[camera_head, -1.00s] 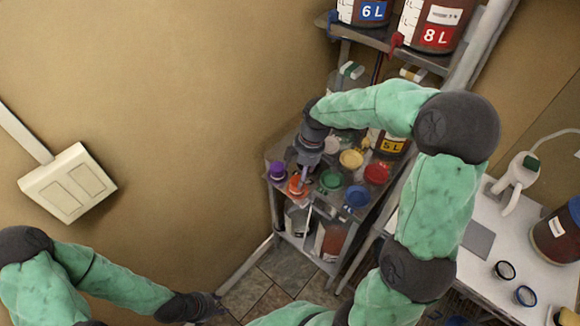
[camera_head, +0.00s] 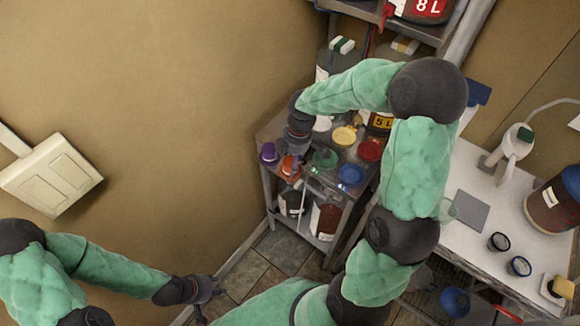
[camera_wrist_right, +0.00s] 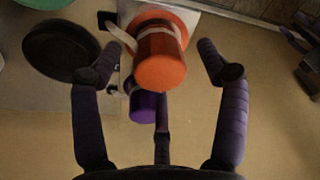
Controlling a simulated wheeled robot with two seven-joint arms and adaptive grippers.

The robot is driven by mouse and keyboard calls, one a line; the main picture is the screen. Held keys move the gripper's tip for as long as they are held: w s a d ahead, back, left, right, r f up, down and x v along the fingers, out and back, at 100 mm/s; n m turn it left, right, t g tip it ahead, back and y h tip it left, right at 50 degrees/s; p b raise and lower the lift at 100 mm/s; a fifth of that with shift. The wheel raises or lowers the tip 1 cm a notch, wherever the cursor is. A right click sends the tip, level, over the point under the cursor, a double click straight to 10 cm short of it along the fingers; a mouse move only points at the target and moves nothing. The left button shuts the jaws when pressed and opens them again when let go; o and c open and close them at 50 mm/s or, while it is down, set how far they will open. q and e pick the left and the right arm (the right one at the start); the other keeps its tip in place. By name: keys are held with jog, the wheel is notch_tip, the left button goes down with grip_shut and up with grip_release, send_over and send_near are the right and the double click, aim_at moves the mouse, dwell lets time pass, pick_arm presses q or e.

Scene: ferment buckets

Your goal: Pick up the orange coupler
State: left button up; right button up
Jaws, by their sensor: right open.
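The orange coupler (camera_head: 289,166) stands at the front left of the small shelf top, between a purple one and a green one. In the right wrist view the orange coupler (camera_wrist_right: 163,65) is a cylinder with a pale band around it. My right gripper (camera_head: 295,148) is right at it from above and partly covers it in the head view. In the right wrist view its fingers (camera_wrist_right: 164,70) are spread, one on each side of the coupler, with visible gaps. My left gripper (camera_head: 212,299) is low at the bottom left, away from the shelf, its fingers apart and empty.
A purple coupler (camera_head: 268,152) stands close by; it also shows in the wrist view (camera_wrist_right: 146,106). Green (camera_head: 325,158), yellow (camera_head: 344,136), red (camera_head: 370,149) and blue (camera_head: 351,174) ones stand to the right. A black round thing (camera_wrist_right: 60,50) lies beside the orange coupler.

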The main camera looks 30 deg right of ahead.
jog(key=shift+a+f, duration=0.1)
jog(key=shift+f, duration=0.5)
jog(key=c, duration=1.3)
